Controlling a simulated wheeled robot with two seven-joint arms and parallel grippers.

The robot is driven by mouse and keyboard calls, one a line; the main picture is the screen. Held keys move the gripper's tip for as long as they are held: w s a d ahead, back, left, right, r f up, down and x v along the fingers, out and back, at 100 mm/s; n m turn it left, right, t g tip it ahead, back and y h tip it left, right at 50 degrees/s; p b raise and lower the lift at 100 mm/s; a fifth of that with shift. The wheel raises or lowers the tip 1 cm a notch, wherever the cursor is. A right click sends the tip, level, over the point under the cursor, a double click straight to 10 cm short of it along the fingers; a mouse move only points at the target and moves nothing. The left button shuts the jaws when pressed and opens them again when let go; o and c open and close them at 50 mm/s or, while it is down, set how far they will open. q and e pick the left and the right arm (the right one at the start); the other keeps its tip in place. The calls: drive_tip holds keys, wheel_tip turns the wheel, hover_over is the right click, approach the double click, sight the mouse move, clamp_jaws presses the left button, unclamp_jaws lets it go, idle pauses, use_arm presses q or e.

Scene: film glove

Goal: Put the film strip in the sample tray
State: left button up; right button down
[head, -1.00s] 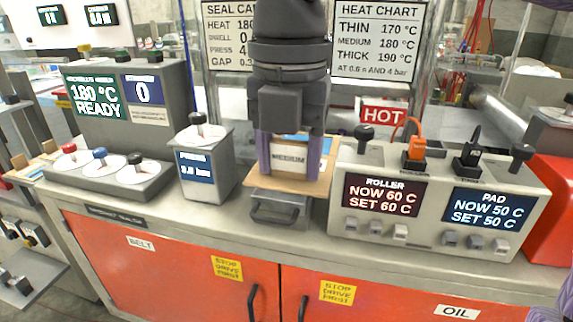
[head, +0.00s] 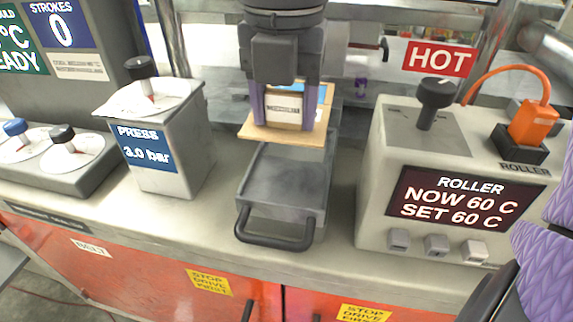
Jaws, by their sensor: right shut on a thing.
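My right gripper (head: 282,112) hangs down at the top middle, its purple fingers shut on the upright white block of the film strip (head: 257,133). The block bears a printed label. The strip's flat tan base lies level under the fingers, with a bit of blue behind it. The grey sample tray (head: 283,182), with a dark front handle, stands on the bench just below and in front of the strip. Its visible floor is empty. The strip hides the tray's back part and appears above it. My left gripper is not in view.
A press box (head: 150,143) with a knob stands left of the tray. The roller control box (head: 440,235) stands at the right under a HOT sign (head: 438,59). A purple textured part and a dark part crowd the right edge. Bare bench flanks the tray.

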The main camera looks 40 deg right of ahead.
sight(284, 188)
wheel_tip(284, 188, down, 9)
drive_tip(key=b, duration=0.3)
drive_tip(key=shift+r, duration=0.15)
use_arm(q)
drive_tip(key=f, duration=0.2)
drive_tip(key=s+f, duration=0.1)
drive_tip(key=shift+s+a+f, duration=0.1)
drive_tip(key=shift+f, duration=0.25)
use_arm(e)
drive_tip(key=shift+r, duration=0.1)
drive_tip(key=c, duration=0.5)
unclamp_jaws()
drive_tip(key=shift+f, duration=0.2)
drive_tip(key=shift+c, duration=0.2)
drive_tip(key=o, duration=0.4)
drive_tip(key=shift+r, duration=0.1)
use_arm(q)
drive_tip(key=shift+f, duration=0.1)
use_arm(e)
drive_tip(key=shift+o, duration=0.2)
wheel_tip(284, 188, up, 11)
drive_tip(key=p, duration=0.5)
drive_tip(key=shift+r, duration=0.2)
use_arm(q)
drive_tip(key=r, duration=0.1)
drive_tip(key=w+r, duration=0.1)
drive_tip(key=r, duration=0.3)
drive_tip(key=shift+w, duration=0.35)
use_arm(e)
drive_tip(key=shift+r, duration=0.45)
